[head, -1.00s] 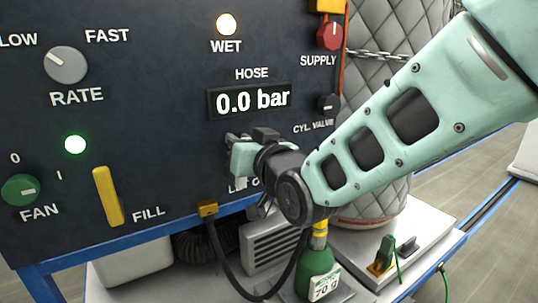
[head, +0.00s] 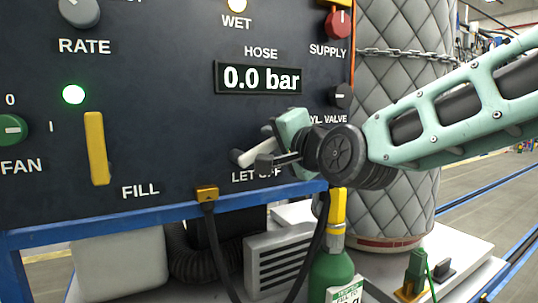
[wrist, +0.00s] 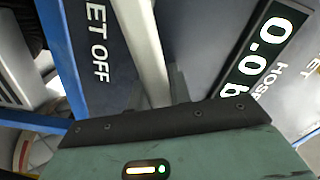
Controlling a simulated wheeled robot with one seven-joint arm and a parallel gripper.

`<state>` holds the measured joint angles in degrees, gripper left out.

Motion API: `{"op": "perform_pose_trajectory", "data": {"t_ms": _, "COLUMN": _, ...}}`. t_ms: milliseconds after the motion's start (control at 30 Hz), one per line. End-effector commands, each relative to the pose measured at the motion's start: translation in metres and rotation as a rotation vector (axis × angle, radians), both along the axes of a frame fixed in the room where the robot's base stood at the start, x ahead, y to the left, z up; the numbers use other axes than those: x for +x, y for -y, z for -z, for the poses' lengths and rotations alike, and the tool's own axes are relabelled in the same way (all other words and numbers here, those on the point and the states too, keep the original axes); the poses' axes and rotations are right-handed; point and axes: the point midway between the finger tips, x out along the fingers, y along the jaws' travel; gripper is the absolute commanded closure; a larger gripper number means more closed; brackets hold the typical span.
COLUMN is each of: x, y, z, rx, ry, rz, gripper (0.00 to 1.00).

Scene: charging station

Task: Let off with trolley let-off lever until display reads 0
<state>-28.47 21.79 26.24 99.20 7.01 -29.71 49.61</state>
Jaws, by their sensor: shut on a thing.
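The pale let-off lever (head: 246,158) sits above the partly covered LET OFF label on the dark panel, slanting up to the right from its rounded lower-left end. My gripper (head: 270,156) is shut on the lever, coming in from the right, and hides part of it. In the wrist view the lever (wrist: 146,50) is a pale bar running down between my dark jaws. The HOSE display (head: 260,79) reads 0.0 bar. It also shows sideways at the right of the wrist view (wrist: 262,52).
The yellow FILL lever (head: 96,148) is at the left of the panel. The CYL. VALVE knob (head: 341,96) and red SUPPLY knob (head: 338,23) are close above my wrist. A green cylinder (head: 333,272) with a yellow neck stands below. A quilted column (head: 405,190) with a chain stands behind my arm.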

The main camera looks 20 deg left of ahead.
Motion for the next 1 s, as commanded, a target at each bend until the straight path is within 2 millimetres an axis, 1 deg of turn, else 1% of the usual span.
{"op": "perform_pose_trajectory", "data": {"t_ms": 33, "x": 0.003, "y": 0.002, "z": 0.011, "rx": 0.031, "ry": -0.032, "rz": 0.003, "gripper": 1.00}}
{"op": "perform_pose_trajectory", "data": {"t_ms": 400, "x": 0.006, "y": 0.006, "z": 0.028, "rx": 0.207, "ry": -0.241, "rz": 0.003, "gripper": 1.00}}
{"op": "perform_pose_trajectory", "data": {"t_ms": 700, "x": 0.006, "y": 0.005, "z": 0.034, "rx": 0.276, "ry": -0.324, "rz": 0.001, "gripper": 1.00}}
{"op": "perform_pose_trajectory", "data": {"t_ms": 1000, "x": 0.006, "y": 0.005, "z": 0.034, "rx": 0.293, "ry": -0.346, "rz": 0.002, "gripper": 1.00}}
